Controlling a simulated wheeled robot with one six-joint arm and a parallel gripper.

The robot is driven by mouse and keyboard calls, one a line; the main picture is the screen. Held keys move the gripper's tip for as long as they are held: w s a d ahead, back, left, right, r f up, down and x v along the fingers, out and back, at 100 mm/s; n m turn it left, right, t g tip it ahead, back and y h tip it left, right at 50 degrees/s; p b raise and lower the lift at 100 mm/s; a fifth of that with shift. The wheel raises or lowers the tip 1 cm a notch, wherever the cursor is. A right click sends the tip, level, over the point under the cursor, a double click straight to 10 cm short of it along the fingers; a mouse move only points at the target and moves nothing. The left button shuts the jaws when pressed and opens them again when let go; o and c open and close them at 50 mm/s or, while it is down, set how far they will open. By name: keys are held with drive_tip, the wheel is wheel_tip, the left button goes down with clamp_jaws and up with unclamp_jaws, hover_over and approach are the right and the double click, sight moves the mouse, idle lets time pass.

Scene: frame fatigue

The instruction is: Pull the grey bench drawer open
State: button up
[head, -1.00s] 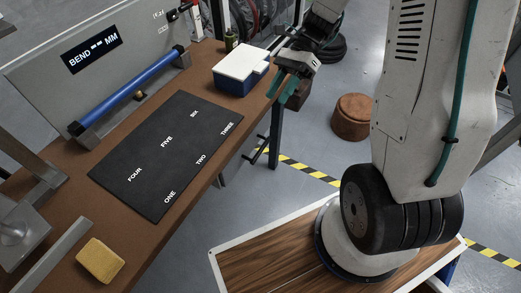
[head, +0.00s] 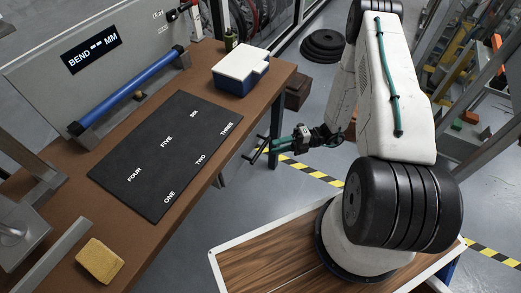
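The grey bench drawer (head: 235,168) is under the right side of the brown bench, and only a small part of its front shows below the bench edge. Its black bar handle (head: 256,153) sticks out to the right. My gripper (head: 272,143) has teal fingers and reaches in from the right at about handle height. The fingertips are close to the upper end of the handle; I cannot tell whether they touch or surround it. The finger gap is too small to judge. The drawer looks closed, but the bench top hides most of it.
The bench top (head: 60,230) holds a black numbered mat (head: 150,150), a white and blue box (head: 240,70), a yellow sponge (head: 100,261) and a blue bar on a fixture (head: 130,92). A bench leg (head: 276,120) stands beside the handle. Floor right of the drawer is clear, with striped tape.

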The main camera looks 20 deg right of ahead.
sight(261, 149)
drive_tip(key=a, duration=0.4)
drive_tip(key=w+a, duration=0.1)
drive_tip(key=a, duration=0.2)
clamp_jaws()
